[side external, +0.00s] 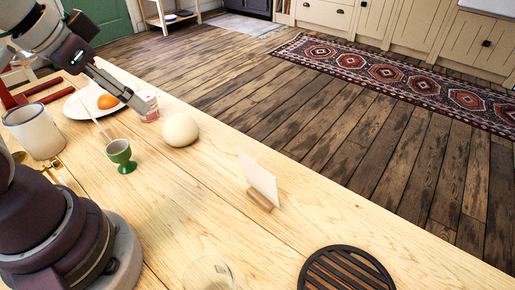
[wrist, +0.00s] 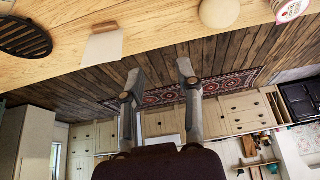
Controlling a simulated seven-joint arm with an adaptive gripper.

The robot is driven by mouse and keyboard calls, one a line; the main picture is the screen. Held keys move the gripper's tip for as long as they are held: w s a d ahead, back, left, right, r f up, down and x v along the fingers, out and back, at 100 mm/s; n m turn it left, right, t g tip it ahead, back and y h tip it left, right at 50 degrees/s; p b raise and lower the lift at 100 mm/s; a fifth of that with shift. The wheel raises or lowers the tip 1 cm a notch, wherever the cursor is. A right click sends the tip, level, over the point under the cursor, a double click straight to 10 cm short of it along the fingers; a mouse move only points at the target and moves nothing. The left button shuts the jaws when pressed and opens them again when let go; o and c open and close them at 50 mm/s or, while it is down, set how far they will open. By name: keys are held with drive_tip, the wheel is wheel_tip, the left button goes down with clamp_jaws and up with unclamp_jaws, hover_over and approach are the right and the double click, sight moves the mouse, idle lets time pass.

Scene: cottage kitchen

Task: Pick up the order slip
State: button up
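The order slip (side external: 260,177) is a blank-looking white card. It stands tilted in a small wooden holder (side external: 260,199) on the table, right of centre in the side view. In the wrist view the slip (wrist: 103,46) and its holder (wrist: 104,28) are at the upper left, beyond the left fingertip. My gripper (wrist: 160,75) is open, with a wide gap and nothing between its fingers. In the side view my gripper (side external: 143,99) is at the upper left, near the small jar and well apart from the slip.
A cream ball (side external: 181,130), small labelled jar (side external: 149,113) and green egg cup (side external: 121,156) stand left of the slip. A black trivet (side external: 345,272) and clear glass (side external: 208,273) are at the front. A mug (side external: 34,131) and plate (side external: 74,108) with an orange fruit are left.

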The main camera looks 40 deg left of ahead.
drive_tip(key=w+a+f+n+g+y, duration=0.1)
drive_tip(key=w+a+f+n+y, duration=0.15)
drive_tip(key=a+n, duration=0.75)
drive_tip(key=s+a+f+n, duration=0.1)
drive_tip(key=a+f+n, duration=0.1)
drive_tip(key=a, duration=0.3)
drive_tip(key=s+a+f+n+g+y, duration=0.1)
drive_tip(key=a+f+n, duration=0.1)
drive_tip(key=a+f, duration=0.2)
drive_tip(key=s+a+f+n+g, duration=0.1)
drive_tip(key=a+f+n, duration=0.1)
drive_tip(key=a, duration=0.4)
drive_tip(key=shift+f+n+y, duration=0.35)
drive_tip(key=shift+f+n, duration=0.05)
drive_tip(key=shift+f, duration=0.05)
drive_tip(key=x, duration=0.5)
drive_tip(key=shift+a+f, duration=0.3)
drive_tip(key=shift+a, duration=0.15)
clamp_jaws()
